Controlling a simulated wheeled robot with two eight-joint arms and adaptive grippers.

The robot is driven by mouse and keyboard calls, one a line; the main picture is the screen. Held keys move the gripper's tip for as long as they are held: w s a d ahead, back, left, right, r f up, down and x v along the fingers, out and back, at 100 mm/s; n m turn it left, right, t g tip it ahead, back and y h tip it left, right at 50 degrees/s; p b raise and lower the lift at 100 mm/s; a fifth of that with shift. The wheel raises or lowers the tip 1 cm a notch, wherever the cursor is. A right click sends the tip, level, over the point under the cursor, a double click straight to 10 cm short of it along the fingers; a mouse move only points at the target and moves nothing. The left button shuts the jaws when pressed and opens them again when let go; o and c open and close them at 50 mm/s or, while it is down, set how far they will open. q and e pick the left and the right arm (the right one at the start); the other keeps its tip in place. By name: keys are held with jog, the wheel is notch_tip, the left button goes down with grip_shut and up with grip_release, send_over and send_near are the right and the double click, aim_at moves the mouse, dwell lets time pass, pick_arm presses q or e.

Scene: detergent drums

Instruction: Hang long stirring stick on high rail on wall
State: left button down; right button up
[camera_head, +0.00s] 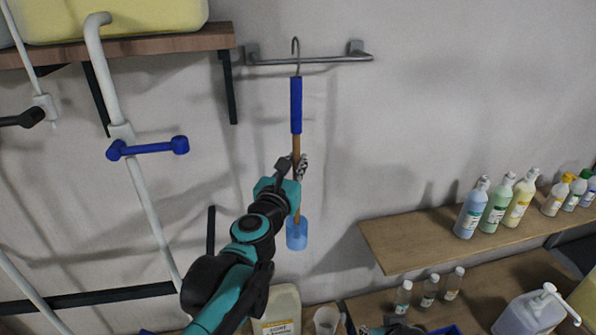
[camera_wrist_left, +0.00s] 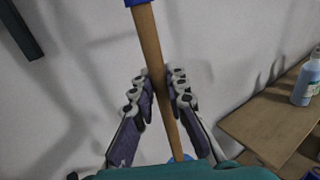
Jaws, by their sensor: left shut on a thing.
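The long stirring stick (camera_head: 296,105) is upright, with a metal hook on top, a blue grip, a wooden shaft and a light blue paddle at the bottom. My left gripper (camera_head: 295,168) is shut on the wooden shaft below the blue grip. In the left wrist view the shaft (camera_wrist_left: 153,50) runs between the fingers (camera_wrist_left: 161,92). The high rail (camera_head: 335,59) is a grey metal bar on the wall. The hook overlaps the rail near its left part, its top above the bar; I cannot tell if it touches. A small part of my right gripper (camera_head: 397,329) shows at the bottom edge.
A wooden shelf (camera_head: 130,47) with a yellow container (camera_head: 115,15) is left of the rail. White pipes with a blue handle (camera_head: 150,148) run down the left wall. A lower shelf (camera_head: 400,240) at right holds several bottles.

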pick_arm(q)
jog(key=w+a+f+b, duration=0.1)
jog(key=w+f+b, duration=0.2)
jog(key=w+f, duration=0.1)
jog(key=shift+w+b, duration=0.3)
jog(key=shift+w, duration=0.45)
dwell(0.4)
jog(key=c, duration=1.4)
grip_release()
jog(key=shift+c, duration=0.2)
jog(key=shift+s, duration=0.1)
